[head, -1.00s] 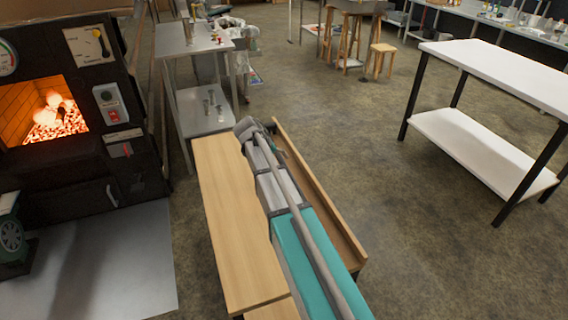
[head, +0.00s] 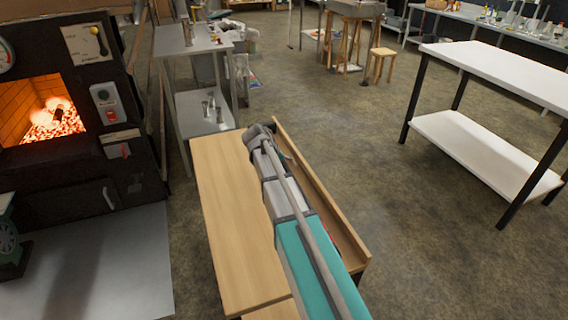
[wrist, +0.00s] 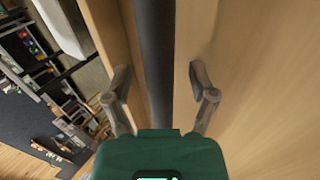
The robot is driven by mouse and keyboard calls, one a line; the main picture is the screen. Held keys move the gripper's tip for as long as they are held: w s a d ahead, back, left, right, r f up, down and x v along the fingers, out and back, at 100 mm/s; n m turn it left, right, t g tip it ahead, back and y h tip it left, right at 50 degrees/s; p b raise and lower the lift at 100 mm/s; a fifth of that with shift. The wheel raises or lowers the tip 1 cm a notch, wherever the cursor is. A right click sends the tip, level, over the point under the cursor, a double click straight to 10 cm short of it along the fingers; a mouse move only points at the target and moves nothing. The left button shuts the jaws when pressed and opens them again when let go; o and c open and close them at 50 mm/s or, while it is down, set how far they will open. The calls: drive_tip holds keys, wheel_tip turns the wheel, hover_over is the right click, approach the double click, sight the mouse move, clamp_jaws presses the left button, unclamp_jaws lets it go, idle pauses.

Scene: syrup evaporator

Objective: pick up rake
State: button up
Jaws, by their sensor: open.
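In the wrist view a long dark grey pole (wrist: 155,50), seemingly the rake's handle, runs up the picture between my fingers. The rake's head is not in this view. My gripper (wrist: 158,78) is open, with one finger on each side of the pole. I cannot tell whether either finger touches it. In the head view my arm reaches over the wooden bench and hides my gripper; I cannot make out the rake clearly there.
The wooden bench (head: 222,200) has a raised wooden rail (head: 315,190) along its right side. A lit furnace (head: 50,115) stands to the left, a steel shelf table (head: 190,45) behind. A white-topped table (head: 495,68) stands right. Floor between is open.

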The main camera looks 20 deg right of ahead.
idle(0.4)
clamp_jaws()
